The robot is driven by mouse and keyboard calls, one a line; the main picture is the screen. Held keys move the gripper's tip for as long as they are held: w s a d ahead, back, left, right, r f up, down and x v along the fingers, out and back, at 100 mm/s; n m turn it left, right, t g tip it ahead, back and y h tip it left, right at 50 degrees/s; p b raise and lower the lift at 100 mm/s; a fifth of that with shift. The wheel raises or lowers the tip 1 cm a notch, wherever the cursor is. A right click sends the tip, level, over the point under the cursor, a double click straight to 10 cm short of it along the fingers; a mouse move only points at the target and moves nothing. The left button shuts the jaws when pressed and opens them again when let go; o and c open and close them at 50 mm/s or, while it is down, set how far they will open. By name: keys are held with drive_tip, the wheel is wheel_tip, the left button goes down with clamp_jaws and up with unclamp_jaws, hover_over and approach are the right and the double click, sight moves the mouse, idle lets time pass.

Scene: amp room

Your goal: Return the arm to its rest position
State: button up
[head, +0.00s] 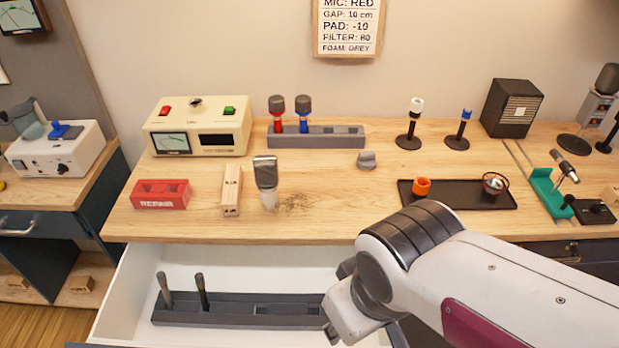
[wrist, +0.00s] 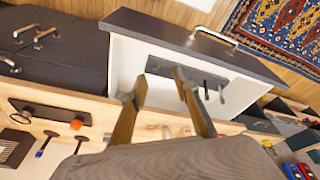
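My arm (head: 510,285) reaches in from the lower right in the head view, bent over the table's front edge and beside the open drawer (head: 135,305). Its wrist end (head: 350,305) is low, by the drawer's right side; the fingers cannot be made out there. In the wrist view my gripper (wrist: 160,78) shows two fingers spread apart with nothing held between them. Beyond them lies the open drawer (wrist: 128,72) with its dark front panel and handle. No contact between fingers and drawer can be seen.
A grey rack (head: 235,312) with two dark-handled tools lies in the drawer.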

drive_tip(key=d+r+m+t, duration=0.1)
drive_tip(key=d+r+m, duration=0.2)
drive_tip(key=d, duration=0.2)
drive_tip(key=d+r+m+t+h, duration=0.1)
drive_tip(key=d+r+m+t, duration=0.1)
drive_tip(key=d, duration=0.4)
drive_tip(key=shift+w+r+m, duration=0.35)
drive_tip(key=shift+r+m, duration=0.15)
drive_tip(key=shift+d, duration=0.1)
